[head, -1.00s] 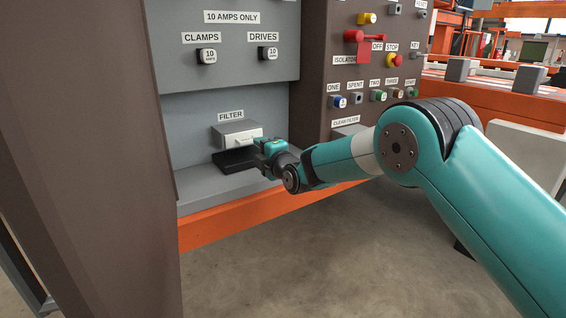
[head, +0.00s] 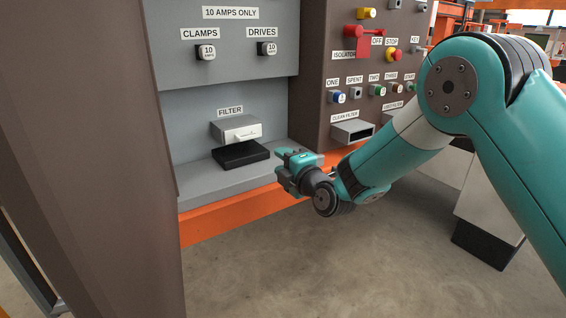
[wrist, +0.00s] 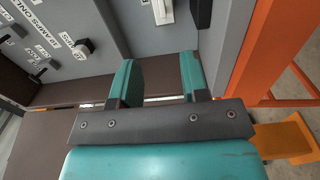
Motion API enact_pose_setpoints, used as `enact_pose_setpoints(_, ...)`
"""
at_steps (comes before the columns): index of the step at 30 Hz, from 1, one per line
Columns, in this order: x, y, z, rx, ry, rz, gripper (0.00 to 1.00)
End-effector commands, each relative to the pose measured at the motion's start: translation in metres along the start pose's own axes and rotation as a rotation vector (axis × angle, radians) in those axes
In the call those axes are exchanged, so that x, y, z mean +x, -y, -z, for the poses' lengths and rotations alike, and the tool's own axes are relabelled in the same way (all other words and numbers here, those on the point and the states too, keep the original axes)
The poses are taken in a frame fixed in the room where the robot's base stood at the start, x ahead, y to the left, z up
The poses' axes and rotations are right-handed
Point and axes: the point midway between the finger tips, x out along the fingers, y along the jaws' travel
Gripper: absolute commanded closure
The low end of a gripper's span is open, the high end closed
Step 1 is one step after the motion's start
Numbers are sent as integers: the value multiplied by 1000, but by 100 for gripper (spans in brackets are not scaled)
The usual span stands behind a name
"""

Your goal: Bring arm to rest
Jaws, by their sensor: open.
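My gripper (head: 285,173) is teal and hangs in free air in front of the grey ledge, right of and below the filter housing. In the wrist view its two fingers (wrist: 160,85) stand apart with nothing between them. My arm reaches in from the right, bent at a high elbow. The filter housing (head: 236,128) is a light grey box with a white front handle under the FILTER label. A black tray (head: 241,155) lies below it on the ledge. My gripper touches neither.
The grey ledge (head: 215,186) and its orange beam (head: 225,221) run below the panel. A brown upright (head: 95,160) stands at left. The floor in front is clear.

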Motion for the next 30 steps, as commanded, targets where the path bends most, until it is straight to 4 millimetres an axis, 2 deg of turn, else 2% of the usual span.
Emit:
enact_pose_setpoints(12, -1, -2, 0, 15, -4, 10, 59)
enact_pose_setpoints(14, -6, -8, 2, 59, -14, 38, 59)
enact_pose_setpoints(17, -24, -24, 7, 218, -40, 147, 59)
enact_pose_setpoints(20, -62, -43, 18, 463, -45, 334, 59)
enact_pose_setpoints(23, -119, -55, 32, 734, 10, 558, 59)
enact_pose_setpoints(27, -211, -62, 53, 1059, 187, 851, 59)
enact_pose_setpoints(30, -272, -63, 65, 1224, 351, 1008, 59)
